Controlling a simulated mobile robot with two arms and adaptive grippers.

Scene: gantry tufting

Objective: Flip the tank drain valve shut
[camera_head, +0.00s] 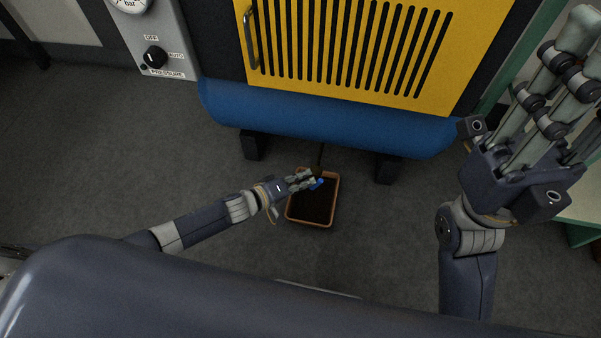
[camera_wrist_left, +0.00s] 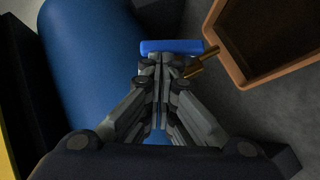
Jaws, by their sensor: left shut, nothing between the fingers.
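The blue tank (camera_head: 330,115) lies under the yellow grille. The drain valve's blue handle (camera_head: 317,184) shows at my left gripper's fingertips; in the left wrist view the handle (camera_wrist_left: 170,47) lies crosswise just beyond them, beside a brass drain outlet (camera_wrist_left: 203,62). My left gripper (camera_head: 311,181) is shut and empty, its tips (camera_wrist_left: 162,62) close to or against the handle; I cannot tell whether they touch. The fingers partly hide the valve in the head view. My right gripper (camera_head: 583,62) is raised at the right, its fingers apart and empty, far from the valve.
An orange-rimmed drip tray (camera_head: 331,205) stands on the floor below the valve. Dark tank feet (camera_head: 250,146) stand on both sides. A panel with a pressure knob (camera_head: 154,57) is at upper left. A green-edged bench (camera_head: 582,232) is at right. The floor at left is clear.

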